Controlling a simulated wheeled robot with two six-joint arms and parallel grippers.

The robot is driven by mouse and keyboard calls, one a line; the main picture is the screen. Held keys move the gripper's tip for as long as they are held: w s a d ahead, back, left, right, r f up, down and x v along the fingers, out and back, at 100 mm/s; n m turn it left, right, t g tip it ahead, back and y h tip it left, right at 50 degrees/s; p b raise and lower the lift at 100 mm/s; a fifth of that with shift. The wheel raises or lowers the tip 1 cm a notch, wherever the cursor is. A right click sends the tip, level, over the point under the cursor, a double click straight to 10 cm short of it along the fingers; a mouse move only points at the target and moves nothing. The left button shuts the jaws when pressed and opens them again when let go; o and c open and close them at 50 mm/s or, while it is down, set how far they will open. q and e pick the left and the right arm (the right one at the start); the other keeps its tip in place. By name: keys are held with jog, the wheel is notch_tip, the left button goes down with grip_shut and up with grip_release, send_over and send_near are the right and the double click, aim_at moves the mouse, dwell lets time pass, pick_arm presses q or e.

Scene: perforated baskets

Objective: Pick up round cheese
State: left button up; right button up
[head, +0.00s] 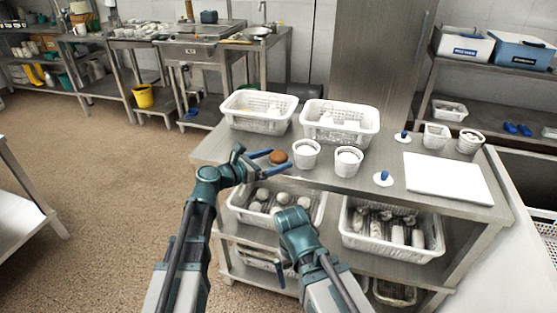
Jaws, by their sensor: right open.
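A small round brown thing (278,157), which looks like the round cheese, is at the left part of the steel table top (385,195). My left gripper (279,160) has its blue fingers spread, with the brown thing at their tips; I cannot tell whether they touch it. My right gripper (287,272) hangs low in front of the table's lower shelf, open and empty, partly hidden by its own arm. Several pale round pieces (262,194) lie in a white perforated basket (238,213) under the table top.
Two white baskets (234,117) (310,131) stand at the back of the table. Two white cups (306,156) (348,163) stand right of the brown thing. A white board (447,178) lies farther right. Another basket (380,247) holds pale long pieces below.

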pick_arm(q)
jog(key=c, duration=1.3)
jog(key=shift+c, duration=0.2)
jog(key=shift+r, duration=0.25)
pick_arm(e)
jog(key=shift+r, duration=0.2)
